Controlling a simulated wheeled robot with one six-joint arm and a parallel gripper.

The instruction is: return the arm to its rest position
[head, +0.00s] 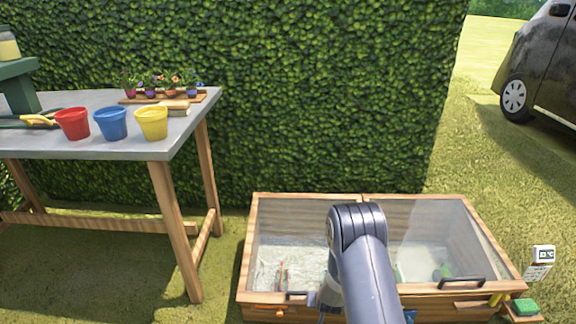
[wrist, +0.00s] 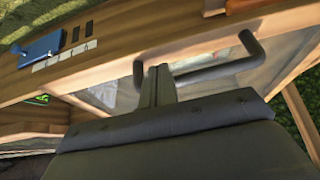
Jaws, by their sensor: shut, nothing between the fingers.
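My arm (head: 362,255) reaches forward over the front of a wooden cold frame (head: 310,196) in the head view. Its far end hangs at the frame's front, mostly hidden behind my own arm. In the wrist view my gripper (wrist: 157,82) is shut and empty. Its fingertips are close to a dark bar handle (wrist: 215,70) on the wooden front; I cannot tell whether they touch it.
Both glass lids look closed, and the right lid has a dark handle (head: 461,282). A display (head: 543,254) and green block (head: 525,307) are at right. The table (head: 100,145) holds red (head: 72,123), blue (head: 112,123) and yellow pots (head: 151,122). A hedge (head: 320,90) stands behind.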

